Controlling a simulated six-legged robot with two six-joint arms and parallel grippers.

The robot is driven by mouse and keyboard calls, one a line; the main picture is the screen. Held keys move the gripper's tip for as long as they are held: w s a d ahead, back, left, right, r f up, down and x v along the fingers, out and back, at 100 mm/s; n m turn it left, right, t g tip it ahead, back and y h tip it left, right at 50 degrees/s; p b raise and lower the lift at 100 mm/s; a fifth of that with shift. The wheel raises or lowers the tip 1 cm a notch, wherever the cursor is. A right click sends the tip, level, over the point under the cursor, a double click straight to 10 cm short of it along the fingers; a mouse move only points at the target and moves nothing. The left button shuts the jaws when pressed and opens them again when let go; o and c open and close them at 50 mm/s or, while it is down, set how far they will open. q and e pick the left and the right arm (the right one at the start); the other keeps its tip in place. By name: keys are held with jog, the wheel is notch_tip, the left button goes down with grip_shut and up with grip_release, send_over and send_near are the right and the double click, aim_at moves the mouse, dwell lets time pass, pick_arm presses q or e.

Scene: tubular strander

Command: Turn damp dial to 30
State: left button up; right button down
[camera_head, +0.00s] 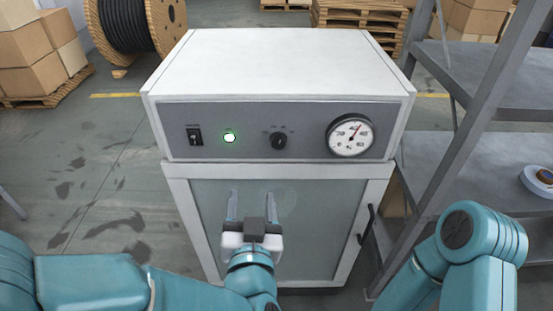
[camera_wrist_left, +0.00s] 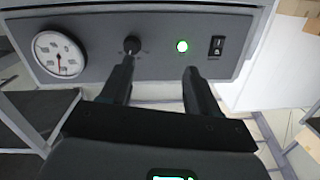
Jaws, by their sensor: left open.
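A small black dial knob (camera_head: 278,140) sits in the middle of the dark front panel of a white cabinet, with faint marks around it. In the left wrist view the knob (camera_wrist_left: 132,44) shows past the end of one finger. My left gripper (camera_head: 252,205) is open and empty, with its two fingers pointing up in front of the glass door, below and a little left of the knob. In the left wrist view the gripper (camera_wrist_left: 155,85) has its fingers wide apart and clear of the knob. My right arm shows at the lower right, but its gripper is not visible.
The panel (camera_head: 306,115) also holds a black switch (camera_head: 194,136), a lit green lamp (camera_head: 229,137) and a round gauge (camera_head: 350,135). The door has a black handle (camera_head: 366,225). Metal shelving (camera_head: 490,75) stands close at the right.

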pick_arm(q)
jog(key=s+d+r+h, duration=0.1)
jog(key=s+d+h, duration=0.1)
jog(key=d, duration=0.2)
jog(key=p, duration=0.1)
send_near(278, 146)
jog(key=shift+m+t, duration=0.3)
jog(key=shift+m, duration=0.1)
jog(key=w, duration=0.9)
jog(key=shift+d+f, duration=0.2)
jog(key=c, duration=1)
